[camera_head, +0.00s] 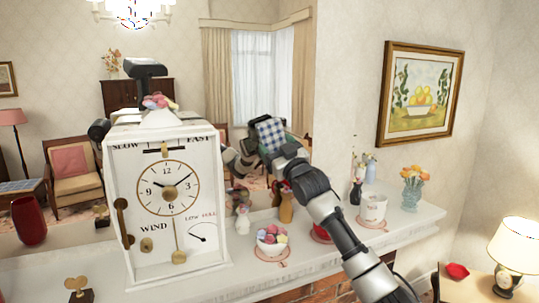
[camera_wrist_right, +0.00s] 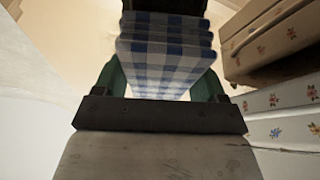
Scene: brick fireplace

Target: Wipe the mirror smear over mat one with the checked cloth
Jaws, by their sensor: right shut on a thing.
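The blue-and-white checked cloth (camera_head: 268,133) is folded and held up in front of the mirror (camera_head: 215,90), above the mantel. My right gripper (camera_head: 275,148) is shut on it; the right wrist view shows the cloth (camera_wrist_right: 165,60) between the green fingers. I cannot tell whether the cloth touches the glass. No smear can be made out; the arm and cloth hide part of the mirror. Pinkish mats lie on the mantel: one mat (camera_head: 270,259) under a bowl of coloured balls, others under a red bowl and a white pot. I cannot read which is mat one. My left gripper is not in direct view.
A large white clock box (camera_head: 165,205) stands left on the mantel (camera_head: 235,284). The bowl of balls (camera_head: 271,240), red bowl (camera_head: 320,233), white pot (camera_head: 373,208) and flower vase (camera_head: 412,190) stand along it. A framed picture (camera_head: 420,93) hangs right. A lamp (camera_head: 512,246) stands lower right.

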